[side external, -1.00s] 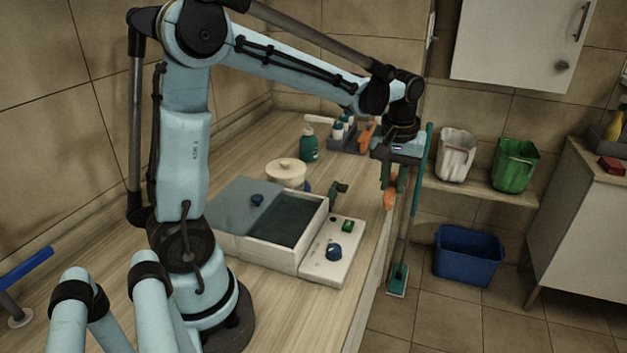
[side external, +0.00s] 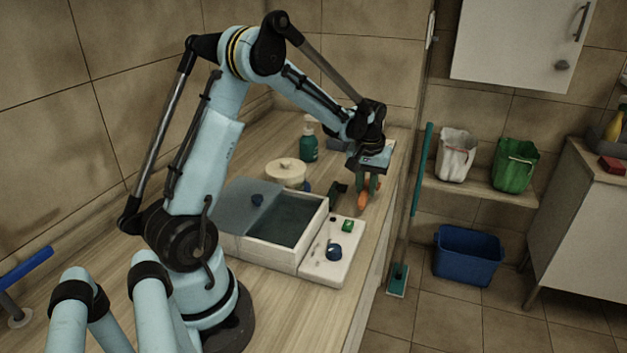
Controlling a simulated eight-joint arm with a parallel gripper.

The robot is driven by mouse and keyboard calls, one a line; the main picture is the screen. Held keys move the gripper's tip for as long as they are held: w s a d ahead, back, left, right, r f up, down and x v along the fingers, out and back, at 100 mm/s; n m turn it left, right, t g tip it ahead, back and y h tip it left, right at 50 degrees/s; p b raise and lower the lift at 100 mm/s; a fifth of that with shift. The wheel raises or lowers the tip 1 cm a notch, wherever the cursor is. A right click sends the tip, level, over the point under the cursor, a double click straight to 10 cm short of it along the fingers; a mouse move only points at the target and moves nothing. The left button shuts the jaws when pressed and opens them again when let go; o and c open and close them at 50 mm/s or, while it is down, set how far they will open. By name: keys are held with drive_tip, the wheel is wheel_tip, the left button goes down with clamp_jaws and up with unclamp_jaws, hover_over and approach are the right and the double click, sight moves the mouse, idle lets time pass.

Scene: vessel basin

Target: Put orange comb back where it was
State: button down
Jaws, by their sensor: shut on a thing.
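My gripper (side external: 368,186) points down over the right part of the counter, beyond the white basin box. It is shut on the orange comb (side external: 362,201), whose lower part shows below the green fingers. The comb's upper part is hidden by the fingers. I cannot tell whether its lower end touches the counter. A grey caddy (side external: 337,145) stands farther back on the counter, mostly hidden behind my wrist.
The white box with a dark basin (side external: 290,228) and its control panel (side external: 325,262) are nearer. A black and green tool (side external: 337,192) stands close left of my gripper. A round cream pot (side external: 286,172) and green bottle (side external: 309,145) stand behind.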

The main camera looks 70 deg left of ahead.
sight(366, 190)
drive_tip(key=shift+f, duration=1.35)
drive_tip(key=shift+f, duration=0.15)
drive_tip(key=c, duration=1)
unclamp_jaws()
